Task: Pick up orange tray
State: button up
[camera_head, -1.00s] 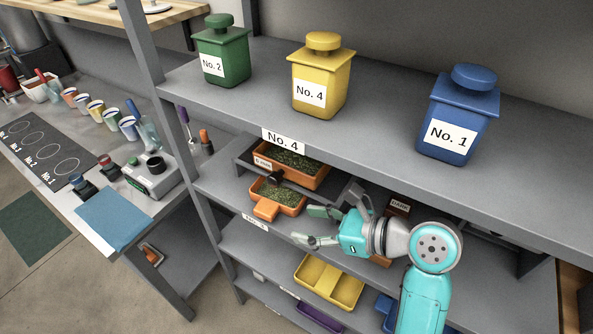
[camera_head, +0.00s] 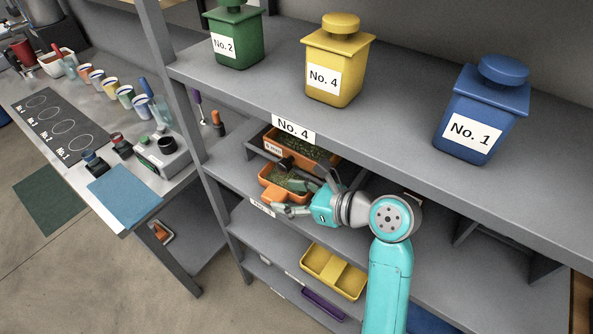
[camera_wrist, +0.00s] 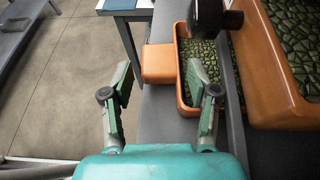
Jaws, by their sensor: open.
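The small orange tray (camera_head: 271,195) holds green beans and sits on the middle shelf, with a flat tab handle at its front. In the wrist view the tray's tab (camera_wrist: 158,62) lies ahead of my gripper (camera_wrist: 160,80), between the lines of the two fingers. The right finger overlaps the tray's bean-filled part in that view. In the head view my gripper (camera_head: 302,192) is open and empty, just right of the tray, and its fingers partly hide the tray. Whether a finger touches the tray cannot be told.
A larger orange bin (camera_head: 325,153) of beans stands right behind the tray. A dark cylindrical part (camera_wrist: 218,18) hangs over the tray's far end. The upper shelf (camera_head: 375,140) with lidded canisters is above. A yellow divided tray (camera_head: 333,272) is on the shelf below.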

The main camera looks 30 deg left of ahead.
jog(key=shift+x, duration=1.2)
jog(key=shift+c, duration=0.2)
jog(key=c, duration=1)
jog(key=shift+s+r, duration=0.1)
jog(key=shift+r, duration=0.7)
jog(key=s, duration=1)
jog(key=s+a, duration=0.1)
jog(key=s, duration=1)
jog(key=s+a, duration=0.1)
jog(key=s, duration=0.9)
jog(key=shift+s+a, duration=0.25)
jog(key=shift+s, duration=0.1)
